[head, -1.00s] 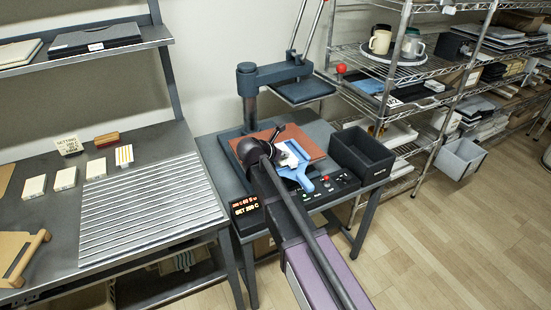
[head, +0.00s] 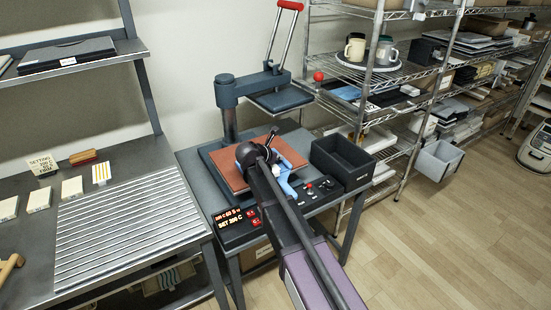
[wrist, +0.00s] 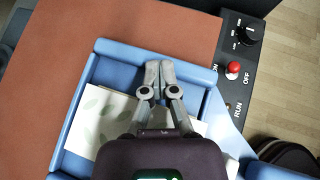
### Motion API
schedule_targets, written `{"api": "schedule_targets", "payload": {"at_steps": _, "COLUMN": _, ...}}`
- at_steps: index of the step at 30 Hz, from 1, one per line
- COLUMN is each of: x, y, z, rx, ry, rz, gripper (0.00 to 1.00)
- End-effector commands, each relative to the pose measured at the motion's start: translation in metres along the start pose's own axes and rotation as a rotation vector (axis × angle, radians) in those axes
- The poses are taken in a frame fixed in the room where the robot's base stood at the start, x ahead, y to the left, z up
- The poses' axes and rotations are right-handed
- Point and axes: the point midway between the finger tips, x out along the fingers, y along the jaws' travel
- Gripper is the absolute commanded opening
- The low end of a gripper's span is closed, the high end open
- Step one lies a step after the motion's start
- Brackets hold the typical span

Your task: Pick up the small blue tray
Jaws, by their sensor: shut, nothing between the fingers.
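The small blue tray (wrist: 122,50) lies on the reddish-brown pad (wrist: 60,50) of the press, with a pale sheet with faint leaf shapes (wrist: 100,112) inside it. In the head view only part of the blue tray (head: 287,188) shows; my arm hides the rest. My gripper (wrist: 160,72) is shut and empty, its fingertips together over the tray's inside near the far wall. I cannot tell whether the fingertips touch the tray. My gripper's body covers the tray's near part.
A control panel with a red button (wrist: 233,68) and a black knob (wrist: 246,36) lies right of the tray. A dark open bin (head: 342,163) stands behind it. The press head (head: 282,99) is swung up above. A slatted bench (head: 125,225) is at left, wire shelves at right.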

Motion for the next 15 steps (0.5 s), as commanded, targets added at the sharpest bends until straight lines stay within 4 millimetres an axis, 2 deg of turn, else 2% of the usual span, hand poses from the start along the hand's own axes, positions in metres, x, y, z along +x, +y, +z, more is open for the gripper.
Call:
{"api": "schedule_targets", "payload": {"at_steps": 8, "x": -0.001, "y": 0.000, "z": -0.003, "rx": 0.003, "ry": 0.008, "rz": 0.000, "gripper": 0.00}}
{"api": "schedule_targets", "payload": {"at_steps": 15, "x": -0.025, "y": -0.001, "z": -0.019, "rx": 0.001, "ry": 0.007, "rz": 0.002, "gripper": 0.00}}
